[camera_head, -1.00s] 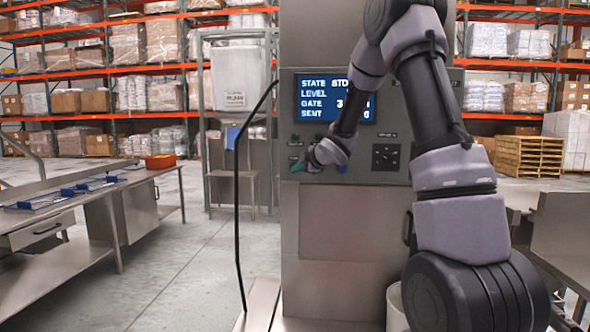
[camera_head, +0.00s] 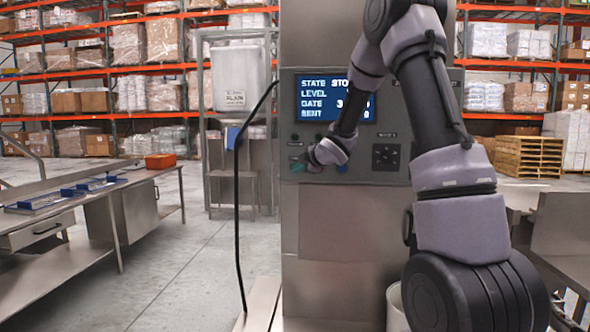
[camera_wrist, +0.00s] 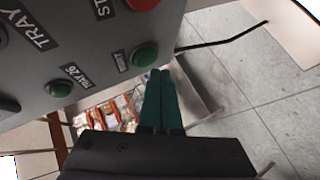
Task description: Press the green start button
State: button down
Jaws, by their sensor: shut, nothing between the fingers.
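The control panel (camera_head: 385,140) of a steel machine stands in front of me. In the wrist view, a green button (camera_wrist: 145,55) sits low on the panel near its edge, with a small label I cannot read beside it. Another green button (camera_wrist: 60,88) sits farther left, by a "TRAY" label. My gripper (camera_wrist: 160,72) is shut and empty, its teal fingertips just below the first green button; I cannot tell whether they touch it. In the head view my gripper (camera_head: 300,161) is at the panel's lower left, partly hiding the buttons.
A red button (camera_wrist: 143,4) with a label beginning "ST" is above the first green button. A lit screen (camera_head: 318,97) is above the controls. A black cable (camera_head: 237,190) hangs at the machine's left. A steel bench (camera_head: 110,200) stands left, with open floor between.

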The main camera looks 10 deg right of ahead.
jog(key=shift+w, duration=0.1)
dwell(0.3)
jog(key=shift+w+d, duration=0.15)
jog(key=shift+w, duration=0.15)
jog(key=shift+w+d, duration=0.1)
jog(key=shift+w, duration=0.3)
dwell(0.6)
jog(key=shift+s, duration=0.1)
jog(key=shift+s+a, duration=0.25)
jog(key=shift+s, duration=0.45)
jog(key=shift+s+a, duration=0.25)
jog(key=shift+s, duration=0.55)
jog(key=shift+s+a, duration=0.25)
jog(key=shift+s, duration=0.55)
jog(key=shift+s+a, duration=0.25)
jog(key=shift+s, duration=0.55)
